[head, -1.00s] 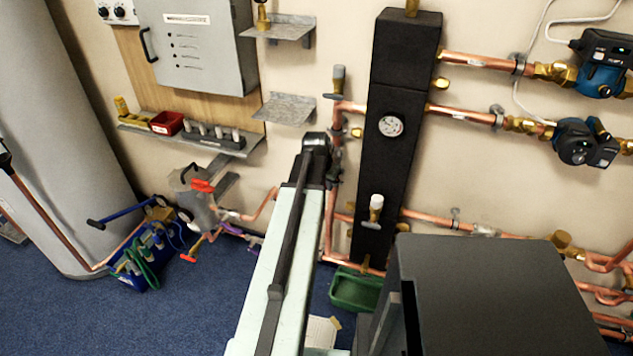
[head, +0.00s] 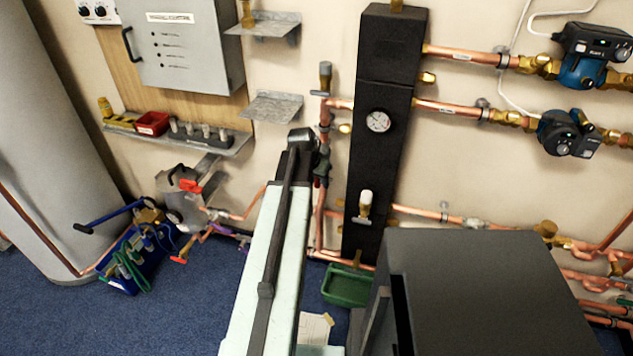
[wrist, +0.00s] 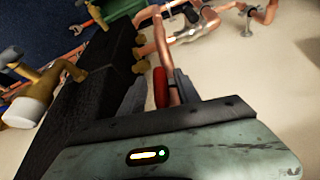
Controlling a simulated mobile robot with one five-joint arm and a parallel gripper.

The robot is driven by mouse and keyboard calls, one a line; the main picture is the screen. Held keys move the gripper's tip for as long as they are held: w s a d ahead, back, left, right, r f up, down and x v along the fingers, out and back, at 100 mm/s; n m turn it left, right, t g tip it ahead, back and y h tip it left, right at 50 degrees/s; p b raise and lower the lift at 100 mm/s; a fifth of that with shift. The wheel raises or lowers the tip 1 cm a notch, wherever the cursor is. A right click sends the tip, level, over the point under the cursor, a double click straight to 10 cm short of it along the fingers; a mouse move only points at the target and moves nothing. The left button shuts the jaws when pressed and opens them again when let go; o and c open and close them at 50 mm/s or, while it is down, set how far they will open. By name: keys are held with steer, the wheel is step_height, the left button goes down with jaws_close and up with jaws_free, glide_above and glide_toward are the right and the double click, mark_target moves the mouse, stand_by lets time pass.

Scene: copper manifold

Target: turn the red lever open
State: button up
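In the wrist view a red lever (wrist: 160,88) lies between the two dark fingers of my gripper (wrist: 158,92), near the copper pipe. The fingers stand apart, with a gap visible beside the lever; I see no clear grip on it. The lever's far end and its valve are partly hidden. In the head view my arm reaches to the pipes left of the black column (head: 375,180), and its end hides my fingers and this lever. Another red handle (head: 190,186) shows farther left, by the grey vessel, with an orange-red one (head: 181,259) below it.
A gauge (head: 378,121) sits on the black column. A metal shelf (head: 272,108) is fixed above and left of my arm's end. A green tray (head: 346,286) and a blue tool crate (head: 130,268) stand on the floor. Blue carpet is clear at lower left.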

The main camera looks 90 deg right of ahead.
steer(key=p+v, duration=0.7)
steer(key=shift+r, duration=0.4)
steer(key=shift+a, duration=0.1)
